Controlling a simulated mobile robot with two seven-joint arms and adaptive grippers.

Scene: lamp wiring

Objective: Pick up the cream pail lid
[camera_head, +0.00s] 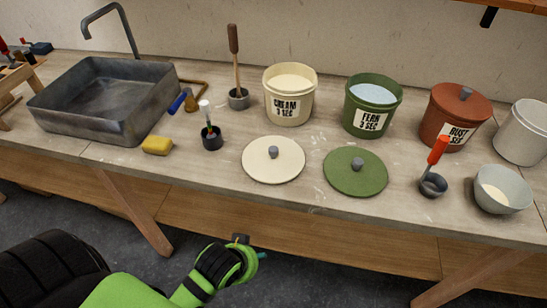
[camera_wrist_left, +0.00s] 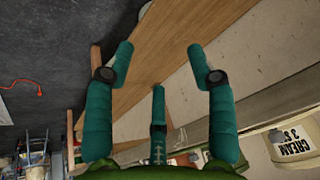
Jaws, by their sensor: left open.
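The cream pail lid (camera_head: 273,160) is a flat cream disc with a grey knob. It lies on the bench in front of the open cream pail (camera_head: 290,95), which is labelled CREAM. The pail also shows at the right edge of the left wrist view (camera_wrist_left: 292,142). My left gripper (camera_head: 262,256) is low in front of the bench, below the bench top and apart from the lid. In the left wrist view its teal fingers (camera_wrist_left: 160,65) are spread with nothing between them. My right gripper is in neither view.
A green lid (camera_head: 355,172) lies close to the right of the cream lid. The green pail (camera_head: 371,105) and the lidded rust pail (camera_head: 455,115) stand behind. A yellow sponge (camera_head: 157,145) and a dark cup (camera_head: 211,138) are to the left. The bench's front edge lies between gripper and lid.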

